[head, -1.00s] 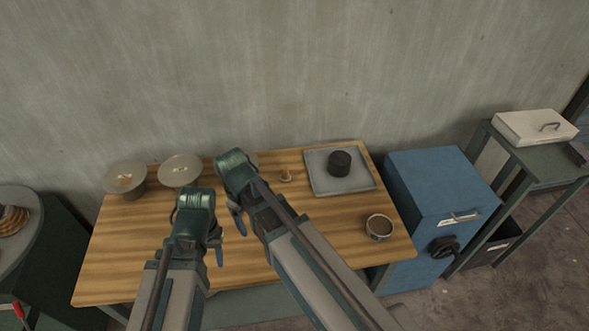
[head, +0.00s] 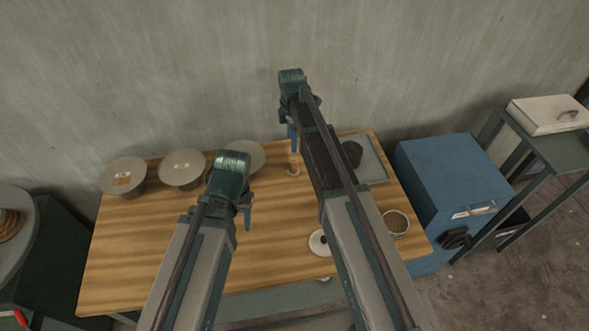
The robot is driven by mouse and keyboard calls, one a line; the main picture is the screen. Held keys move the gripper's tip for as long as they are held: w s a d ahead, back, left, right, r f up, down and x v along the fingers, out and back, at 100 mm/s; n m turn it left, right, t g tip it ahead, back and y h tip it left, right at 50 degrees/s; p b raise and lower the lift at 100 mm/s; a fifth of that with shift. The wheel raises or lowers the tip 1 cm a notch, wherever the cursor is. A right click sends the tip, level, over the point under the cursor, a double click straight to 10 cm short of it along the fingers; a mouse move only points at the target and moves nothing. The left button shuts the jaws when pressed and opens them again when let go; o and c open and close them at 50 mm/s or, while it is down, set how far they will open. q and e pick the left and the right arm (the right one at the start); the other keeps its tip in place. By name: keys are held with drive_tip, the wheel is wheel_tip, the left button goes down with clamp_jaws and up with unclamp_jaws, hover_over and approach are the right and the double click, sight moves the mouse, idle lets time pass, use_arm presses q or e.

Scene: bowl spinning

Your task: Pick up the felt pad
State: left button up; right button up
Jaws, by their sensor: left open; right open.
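I cannot tell for sure which thing is the felt pad. A flat white disc with a dark centre (head: 317,244) lies on the wooden table, partly behind my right arm. A dark round block (head: 353,152) sits on a grey tray (head: 373,168) at the back right, partly hidden by the same arm. My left gripper (head: 247,208) is open over the middle of the table, left of the white disc. My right gripper (head: 292,135) is open and raised at the back of the table, left of the tray. I see nothing held in either.
Three round-topped bowls or stands, such as the left one (head: 122,178), line the back left of the wooden table (head: 130,250). A small tan piece (head: 293,169) stands near the back. A round tin (head: 396,223) is at the right. A blue cabinet (head: 450,180) stands beside the table.

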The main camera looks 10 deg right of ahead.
sight(293, 163)
use_arm(q)
wheel_tip(293, 163, down, 8)
drive_tip(key=b, duration=0.7)
use_arm(e)
wheel_tip(293, 163, down, 8)
drive_tip(key=shift+f, duration=0.1)
use_arm(q)
wheel_tip(293, 163, down, 5)
drive_tip(key=b, duration=0.5)
drive_tip(key=shift+f+b, duration=0.15)
drive_tip(key=shift+b, duration=0.2)
use_arm(e)
drive_tip(key=f, duration=0.5)
drive_tip(key=shift+s+d, duration=0.2)
clamp_jaws()
